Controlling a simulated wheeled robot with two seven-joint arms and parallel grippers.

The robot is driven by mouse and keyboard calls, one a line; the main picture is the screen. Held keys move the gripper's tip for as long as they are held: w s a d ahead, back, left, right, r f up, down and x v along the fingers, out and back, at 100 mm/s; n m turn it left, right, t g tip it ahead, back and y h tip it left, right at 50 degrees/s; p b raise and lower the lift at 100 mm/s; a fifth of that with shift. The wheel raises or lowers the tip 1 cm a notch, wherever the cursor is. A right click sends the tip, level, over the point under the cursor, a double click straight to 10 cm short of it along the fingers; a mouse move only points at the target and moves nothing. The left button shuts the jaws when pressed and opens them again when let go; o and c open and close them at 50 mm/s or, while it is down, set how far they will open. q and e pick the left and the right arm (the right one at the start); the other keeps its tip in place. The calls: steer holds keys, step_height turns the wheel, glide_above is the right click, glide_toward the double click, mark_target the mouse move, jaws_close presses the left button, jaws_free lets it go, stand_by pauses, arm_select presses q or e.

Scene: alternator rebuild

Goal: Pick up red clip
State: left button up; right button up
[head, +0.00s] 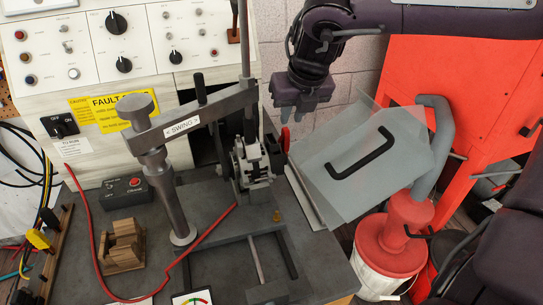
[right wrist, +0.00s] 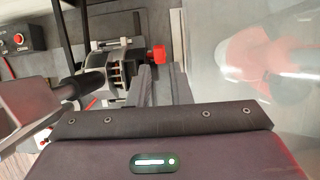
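A small red part (head: 285,138) sits at the right side of the alternator (head: 257,160) in the head view. It also shows in the right wrist view (right wrist: 158,53), just beyond my fingertips. I cannot tell whether it is the red clip. A thin red cable (head: 190,245) runs over the bench and ends in front of the alternator. My right gripper (head: 297,108) points down above and just right of the red part, apart from it. In the right wrist view its fingers (right wrist: 160,75) stand apart with nothing between them. My left gripper is out of view.
A swing arm on a post (head: 170,190) stands left of the alternator. A wooden block (head: 122,245) and a rack with a yellow clip (head: 38,240) lie at left. Grey sheets (head: 365,190) and a red-topped bucket (head: 395,235) are at right, by an orange cabinet (head: 480,75).

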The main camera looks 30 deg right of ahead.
mark_target(287, 131)
steer(key=shift+a+f, duration=0.3)
steer(key=shift+f, duration=0.35)
steer(key=shift+w+f, duration=0.1)
steer(key=shift+f, duration=0.1)
steer(key=shift+p+x, duration=0.3)
steer(key=shift+x, duration=0.85)
steer(key=x, duration=0.3)
steer(key=p+x, duration=0.1)
steer(key=shift+w+d+f, duration=0.1)
steer(key=shift+d+f, duration=0.15)
steer(key=shift+d, duration=0.05)
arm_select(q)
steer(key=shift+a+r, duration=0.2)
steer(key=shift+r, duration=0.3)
arm_select(e)
steer(key=c, duration=0.4)
